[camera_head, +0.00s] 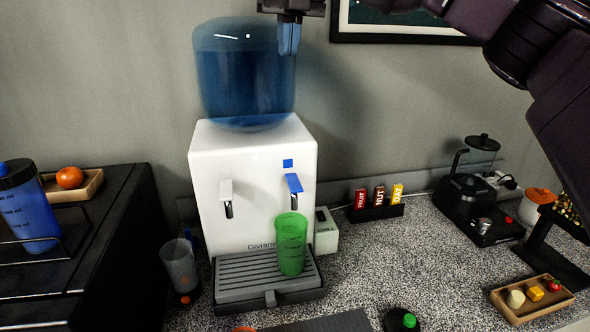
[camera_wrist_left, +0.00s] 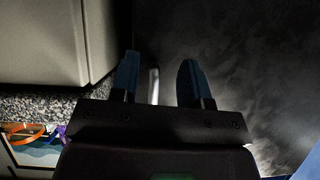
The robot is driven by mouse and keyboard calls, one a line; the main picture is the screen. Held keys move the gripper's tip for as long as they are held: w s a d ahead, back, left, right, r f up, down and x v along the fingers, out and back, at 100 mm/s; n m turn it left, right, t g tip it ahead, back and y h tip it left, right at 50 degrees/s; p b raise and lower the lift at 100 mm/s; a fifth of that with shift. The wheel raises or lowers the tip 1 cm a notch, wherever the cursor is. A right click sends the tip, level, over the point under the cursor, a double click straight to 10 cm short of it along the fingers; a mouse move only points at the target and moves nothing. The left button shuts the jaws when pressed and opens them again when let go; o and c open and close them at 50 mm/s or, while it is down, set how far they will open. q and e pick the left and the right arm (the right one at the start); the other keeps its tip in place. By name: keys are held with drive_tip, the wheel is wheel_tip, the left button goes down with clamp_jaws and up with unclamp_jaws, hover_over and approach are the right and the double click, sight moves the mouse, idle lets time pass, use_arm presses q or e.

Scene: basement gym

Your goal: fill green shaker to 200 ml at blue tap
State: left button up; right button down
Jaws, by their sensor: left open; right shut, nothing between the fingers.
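The green shaker (camera_head: 291,243) stands upright on the grey drip tray (camera_head: 240,294) of the white water dispenser (camera_head: 207,150), below the blue tap (camera_head: 294,183). It looks translucent; no water level can be made out. A white tap (camera_head: 226,190) is to the left of the blue one. My right gripper (camera_head: 289,52) is shut and empty, in front of the large blue bottle's right edge, well above the blue tap. My left gripper (camera_wrist_left: 160,85) is open and empty in the left wrist view, over dark floor beside a pale cabinet.
A clear cup (camera_head: 180,265) stands left of the dispenser. A blue shaker (camera_head: 32,210) stands in a rack at far left. Bar packets (camera_head: 379,196), a black machine (camera_head: 475,190) and a wooden tray (camera_head: 530,300) are to the right. The speckled counter (camera_head: 400,250) is clear between them.

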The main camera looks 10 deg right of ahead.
sight(296, 186)
drive_tip(key=shift+s+d+m+g+h, duration=0.3)
drive_tip(key=shift+s+d+m+h, duration=0.15)
drive_tip(key=shift+d, duration=0.1)
wheel_tip(296, 186, down, 24)
drive_tip(key=shift+p, duration=0.85)
